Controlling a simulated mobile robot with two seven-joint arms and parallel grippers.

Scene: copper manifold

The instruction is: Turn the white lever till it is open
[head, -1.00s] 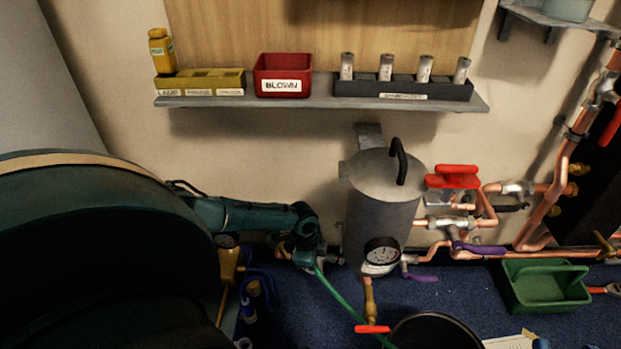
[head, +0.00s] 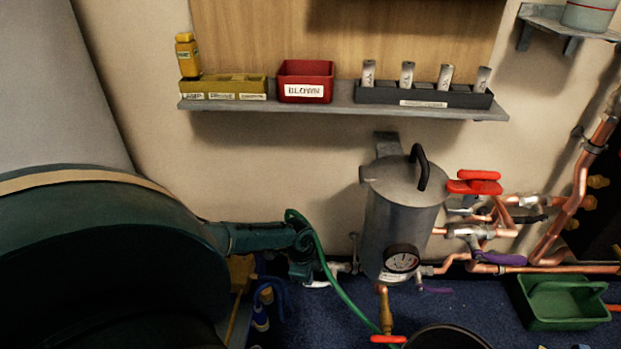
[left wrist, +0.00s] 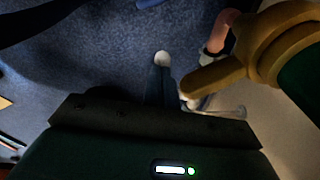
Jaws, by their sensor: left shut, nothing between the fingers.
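A small white lever (head: 317,284) shows low down beside the left end of the pipework in the head view, just under my left gripper (head: 300,268). In the left wrist view a rounded white end (left wrist: 162,58), which looks like the lever's tip, lies directly beyond the closed fingers of my left gripper (left wrist: 160,78). The fingers are shut with nothing between them. I cannot tell whether they touch the lever. The lever's body is mostly hidden by the gripper. My right gripper is in neither view.
A grey tank (head: 400,215) with a gauge (head: 401,260) stands right of the gripper. A green hose (head: 335,280) runs past it. A yellow fitting (left wrist: 275,45) is close on the right in the wrist view. A shelf (head: 350,108) is above; a green crate (head: 565,305) sits right.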

